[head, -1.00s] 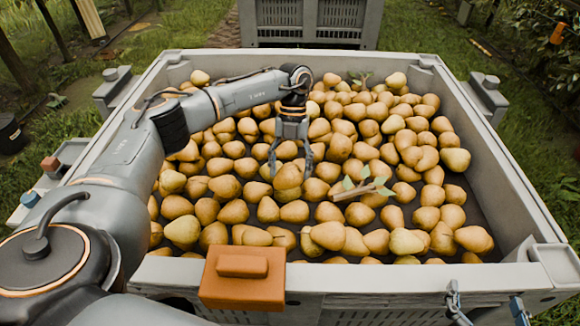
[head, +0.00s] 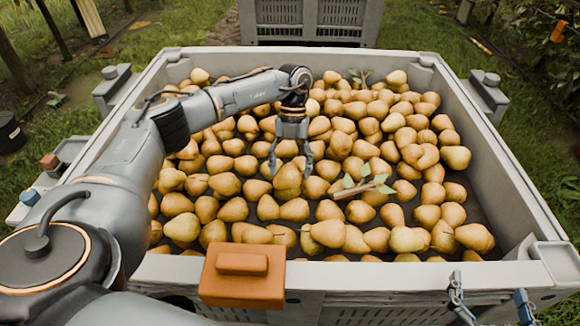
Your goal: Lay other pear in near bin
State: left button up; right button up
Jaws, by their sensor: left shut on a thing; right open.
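The near bin (head: 512,190) is a large grey crate holding a wide layer of yellow-brown pears. My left gripper (head: 289,172) points down over the middle of the near bin. It is shut on a pear (head: 288,180), which sits between its fingers among the other pears. I cannot tell whether this pear touches those below it. My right gripper (head: 488,286) shows only as two separated fingers at the bottom right, by the near bin's front wall. It is open and nothing shows between its fingers.
A leafy twig (head: 362,188) lies on the pears right of my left gripper. An orange block (head: 243,275) sits on the front rim. A second grey bin (head: 310,22) stands behind. Dark bare floor shows along the near bin's right side.

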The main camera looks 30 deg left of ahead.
pick_arm(q)
jog(key=shift+f, duration=0.45)
pick_arm(e)
jog(key=shift+w+a+r+t, duration=0.1)
jog(key=shift+r+t, duration=0.15)
jog(key=shift+r, duration=0.15)
jog(key=shift+w+a+r+t, duration=0.1)
jog(key=shift+r+t, duration=0.15)
jog(key=shift+r, duration=0.15)
dwell(0.3)
pick_arm(q)
jog(key=o, duration=1.6)
jog(key=shift+o, duration=0.2)
jog(key=v, duration=1.2)
